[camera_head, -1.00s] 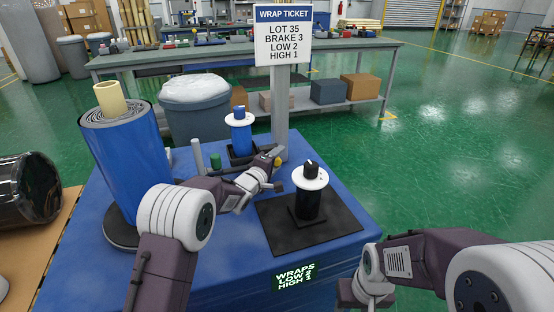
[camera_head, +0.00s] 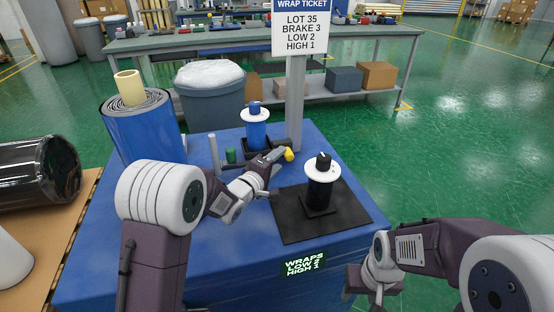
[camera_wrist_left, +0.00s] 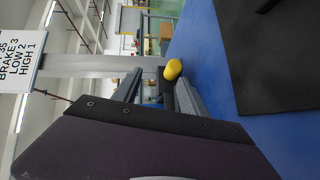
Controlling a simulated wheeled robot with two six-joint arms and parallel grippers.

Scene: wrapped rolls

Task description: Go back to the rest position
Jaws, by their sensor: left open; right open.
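My left gripper (camera_head: 275,170) is open above the blue table (camera_head: 225,270), beside a yellow knob (camera_head: 289,154). In the left wrist view, the yellow knob (camera_wrist_left: 173,69) shows just past the open fingers (camera_wrist_left: 160,92); nothing is gripped. I cannot tell whether they touch it. My right gripper (camera_head: 366,285) is open and empty off the table's front right corner; its fingers are small in view. A black roll with a white disc (camera_head: 322,171) stands upright on a black mat (camera_head: 285,225). A blue roll with a white disc (camera_head: 255,132) stands behind the left gripper.
A large blue wrapped roll (camera_head: 142,130) stands at the table's left. A ticket sign (camera_head: 301,30) stands on a grey post (camera_head: 297,105) behind the knob. A green knob (camera_head: 231,155) is near it. A grey bin (camera_head: 212,105) is behind. Green floor is clear at right.

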